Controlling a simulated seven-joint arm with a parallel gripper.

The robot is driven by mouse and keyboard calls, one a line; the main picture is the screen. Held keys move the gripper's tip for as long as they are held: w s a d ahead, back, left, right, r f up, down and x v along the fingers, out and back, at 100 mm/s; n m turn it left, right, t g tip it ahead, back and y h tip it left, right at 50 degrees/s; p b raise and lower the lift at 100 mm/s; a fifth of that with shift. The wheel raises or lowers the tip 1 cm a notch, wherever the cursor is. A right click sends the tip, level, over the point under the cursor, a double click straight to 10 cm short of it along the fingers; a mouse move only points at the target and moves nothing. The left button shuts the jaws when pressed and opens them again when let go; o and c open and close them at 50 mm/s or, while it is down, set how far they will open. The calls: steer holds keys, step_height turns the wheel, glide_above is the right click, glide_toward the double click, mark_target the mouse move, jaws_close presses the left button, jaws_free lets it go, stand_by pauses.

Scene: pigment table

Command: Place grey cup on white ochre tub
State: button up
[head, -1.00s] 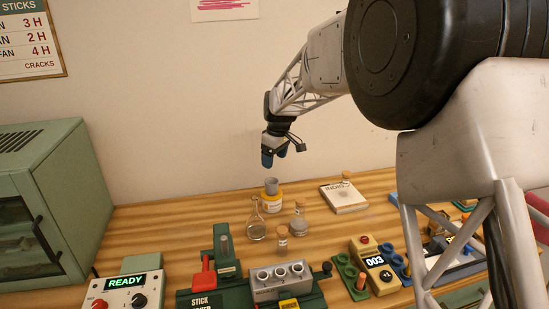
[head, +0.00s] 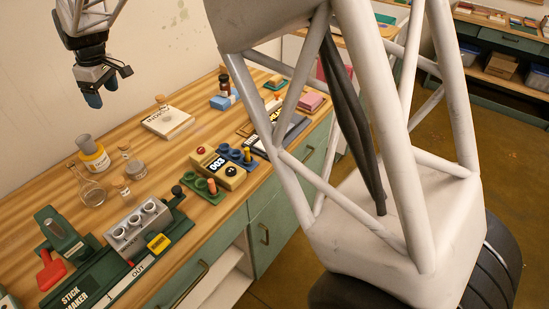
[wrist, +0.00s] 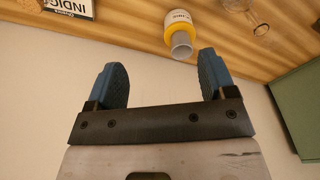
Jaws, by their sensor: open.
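The grey cup (head: 84,142) stands upright on top of the yellow-and-white ochre tub (head: 96,160), on the wooden table by the wall. In the wrist view the cup (wrist: 181,44) projects from the tub's yellow end (wrist: 178,18), and the two appear to touch. My gripper (head: 92,100) is open and empty, in the air above the tabletop near the wall. In the wrist view its blue fingertips (wrist: 162,68) are spread, with the cup beyond them, clear of both fingers.
Glass flasks (head: 91,192) and corked bottles (head: 134,164) stand close to the tub. A white INDIGO box (head: 168,123) lies behind them. The green stick maker (head: 62,236) and a yellow 003 device (head: 218,168) are along the front.

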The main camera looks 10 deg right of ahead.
steer(key=s+d+r+m, duration=0.2)
steer(key=s+d+r, duration=0.15)
steer(key=d, duration=0.75)
steer(key=s+d+r+m+t, duration=0.1)
steer(key=s+d+r+m, duration=0.3)
steer(key=d, duration=0.7)
steer(key=s+d+m, duration=0.1)
steer(key=s+d, duration=0.4)
steer(key=d, duration=0.6)
steer(key=s+d+f+m, duration=0.3)
steer(key=s+d, duration=0.6)
steer(key=s, duration=0.3)
steer(key=s+d+f+m+t+h, duration=0.1)
steer(key=s+d+f+m, duration=0.2)
steer(key=s+d, duration=0.7)
steer(key=s+m, duration=0.2)
steer(key=s, duration=0.1)
steer(key=shift+d+f, duration=0.2)
steer(key=shift+d, duration=0.1)
